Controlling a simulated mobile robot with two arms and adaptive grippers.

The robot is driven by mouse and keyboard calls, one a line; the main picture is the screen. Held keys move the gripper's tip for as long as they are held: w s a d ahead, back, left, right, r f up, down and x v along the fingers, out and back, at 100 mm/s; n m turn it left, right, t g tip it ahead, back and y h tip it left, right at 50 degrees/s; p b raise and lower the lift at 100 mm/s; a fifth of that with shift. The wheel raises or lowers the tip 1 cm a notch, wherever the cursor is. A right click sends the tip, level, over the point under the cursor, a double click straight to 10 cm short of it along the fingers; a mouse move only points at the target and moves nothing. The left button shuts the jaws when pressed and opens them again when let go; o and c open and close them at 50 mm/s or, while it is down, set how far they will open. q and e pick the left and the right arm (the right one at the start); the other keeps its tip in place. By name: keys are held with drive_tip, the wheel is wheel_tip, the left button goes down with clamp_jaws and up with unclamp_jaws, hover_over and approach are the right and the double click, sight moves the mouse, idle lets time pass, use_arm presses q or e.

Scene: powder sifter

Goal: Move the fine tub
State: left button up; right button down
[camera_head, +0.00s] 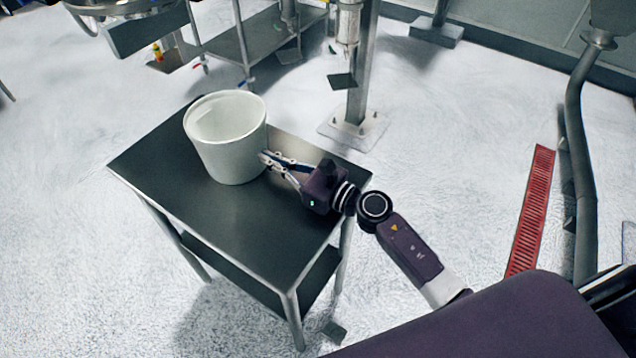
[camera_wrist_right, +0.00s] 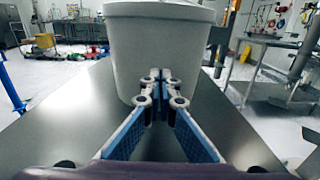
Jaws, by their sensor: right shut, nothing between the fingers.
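A white, open-topped tub (camera_head: 228,140) stands upright near the back of a small metal table (camera_head: 238,228). I take it to be the fine tub; no label shows. Its inside looks pale, and I cannot tell whether it holds anything. My right gripper (camera_head: 266,158) comes from the right with its fingertips at the tub's right side. In the right wrist view the tub (camera_wrist_right: 160,45) is straight ahead, and the fingers of the gripper (camera_wrist_right: 160,76) are together with nothing between them. I cannot tell whether the tips touch the wall. My left gripper is out of view.
The tabletop in front of the tub is bare. A steel post with a base plate (camera_head: 353,131) stands behind the table. Metal equipment (camera_head: 125,12) hangs at the top left. A red floor grate (camera_head: 531,210) and a curved pipe (camera_head: 583,160) are at right.

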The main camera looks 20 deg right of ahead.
sight(212, 130)
drive_tip(key=b+x, duration=0.3)
drive_tip(key=x, duration=1.3)
drive_tip(key=shift+b, duration=0.3)
